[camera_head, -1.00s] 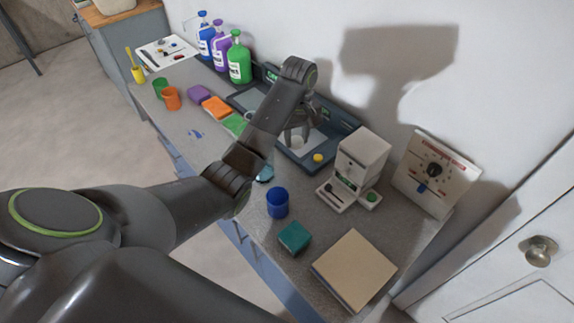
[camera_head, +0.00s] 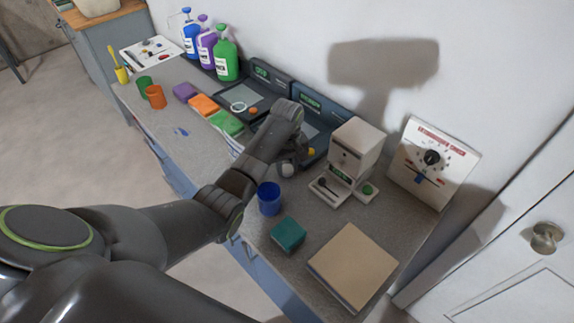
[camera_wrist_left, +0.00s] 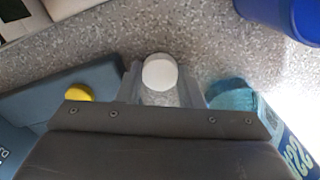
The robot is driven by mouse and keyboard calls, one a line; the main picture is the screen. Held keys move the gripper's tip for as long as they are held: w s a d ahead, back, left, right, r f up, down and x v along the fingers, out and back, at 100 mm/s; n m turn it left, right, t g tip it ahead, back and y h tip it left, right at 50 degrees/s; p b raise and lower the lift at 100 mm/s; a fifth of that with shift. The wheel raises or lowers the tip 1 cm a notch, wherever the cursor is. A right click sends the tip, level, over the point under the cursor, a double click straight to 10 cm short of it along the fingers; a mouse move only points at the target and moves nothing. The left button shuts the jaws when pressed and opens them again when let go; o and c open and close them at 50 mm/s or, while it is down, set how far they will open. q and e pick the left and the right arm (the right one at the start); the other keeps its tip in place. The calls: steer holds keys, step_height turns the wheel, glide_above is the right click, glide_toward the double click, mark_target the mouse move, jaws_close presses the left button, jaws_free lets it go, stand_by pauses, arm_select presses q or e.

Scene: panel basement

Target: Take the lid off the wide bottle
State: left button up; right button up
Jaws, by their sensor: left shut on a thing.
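My left gripper (camera_head: 290,163) points down over the counter, left of the white machine. It is shut on a white round lid, a pale knob in the head view (camera_head: 287,171). In the left wrist view the lid (camera_wrist_left: 160,72) shows as a white disc between the fingertips. Whether a bottle is under it is hidden. The wide bottle cannot be made out for certain. My right gripper is not in view.
A blue cup (camera_head: 269,199) stands close in front of the gripper. Behind is a dark tray with a yellow cap (camera_head: 311,152). A white machine (camera_head: 352,160), teal block (camera_head: 288,234) and tan board (camera_head: 352,266) are nearby. A translucent teal thing (camera_wrist_left: 232,95) lies beside the fingers.

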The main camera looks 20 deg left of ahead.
mark_target(287, 168)
arm_select(q)
steer(key=shift+f, duration=0.2)
steer(key=o, duration=0.8)
steer(key=shift+f, duration=0.1)
step_height(287, 168, up, 7)
steer(key=shift+w+r+b, duration=0.1)
steer(key=shift+b, duration=0.5)
steer(key=shift+r+p, duration=1.65)
steer(key=shift+r, duration=0.95)
